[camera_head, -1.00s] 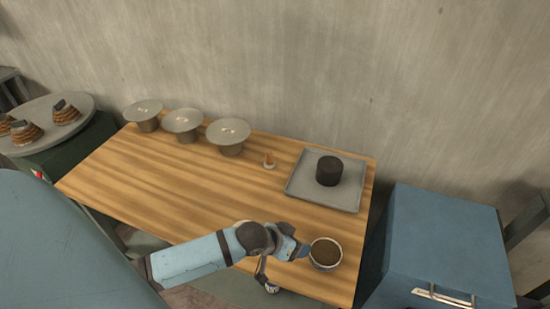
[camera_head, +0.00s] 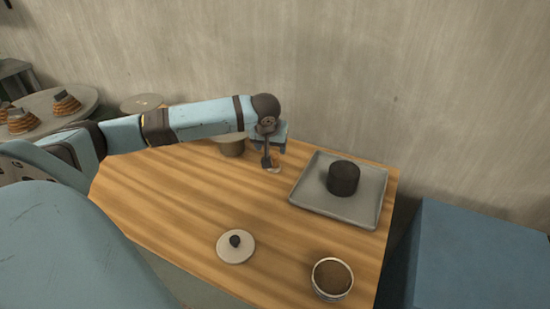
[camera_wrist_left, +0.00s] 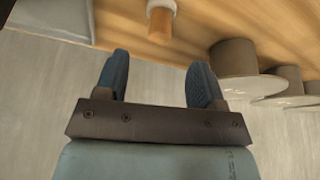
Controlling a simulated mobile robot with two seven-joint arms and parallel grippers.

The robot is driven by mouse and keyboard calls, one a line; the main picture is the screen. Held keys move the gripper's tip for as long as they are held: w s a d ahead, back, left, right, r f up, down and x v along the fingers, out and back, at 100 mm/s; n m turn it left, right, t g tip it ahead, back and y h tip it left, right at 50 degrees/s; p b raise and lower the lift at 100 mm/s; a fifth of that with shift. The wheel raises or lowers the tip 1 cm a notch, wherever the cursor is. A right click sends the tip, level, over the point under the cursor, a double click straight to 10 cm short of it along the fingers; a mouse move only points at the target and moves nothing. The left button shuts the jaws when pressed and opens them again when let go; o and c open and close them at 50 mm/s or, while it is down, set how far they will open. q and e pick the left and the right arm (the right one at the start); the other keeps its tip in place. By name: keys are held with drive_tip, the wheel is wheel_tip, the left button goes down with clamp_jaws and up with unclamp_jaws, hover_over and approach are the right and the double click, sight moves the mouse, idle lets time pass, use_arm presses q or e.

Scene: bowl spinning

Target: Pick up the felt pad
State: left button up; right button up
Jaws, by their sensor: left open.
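The likely felt pad (camera_head: 274,168) is a small upright piece, orange-brown with a pale end, on the wooden table left of the grey tray. It also shows at the top of the left wrist view (camera_wrist_left: 160,22), beyond the gap between my fingers. My left gripper (camera_head: 270,157) is open and close to it, partly covering it in the head view. In the wrist view the left gripper's two blue fingers (camera_wrist_left: 158,72) are apart with nothing between them. My right gripper is not in view.
A grey tray (camera_head: 311,201) holds a dark cylinder (camera_head: 343,178). A brown-filled bowl (camera_head: 332,278) and a pale disc with a dark knob (camera_head: 235,253) stand nearer the front. Wide-topped grey stands (camera_wrist_left: 235,62) are close by. The table middle is clear.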

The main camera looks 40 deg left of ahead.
sight(274, 157)
use_arm(q)
drive_tip(key=b+x, duration=0.1)
drive_tip(key=x, duration=0.8)
drive_tip(key=shift+w+a, duration=0.15)
drive_tip(key=shift+w, duration=0.05)
drive_tip(key=c, duration=1)
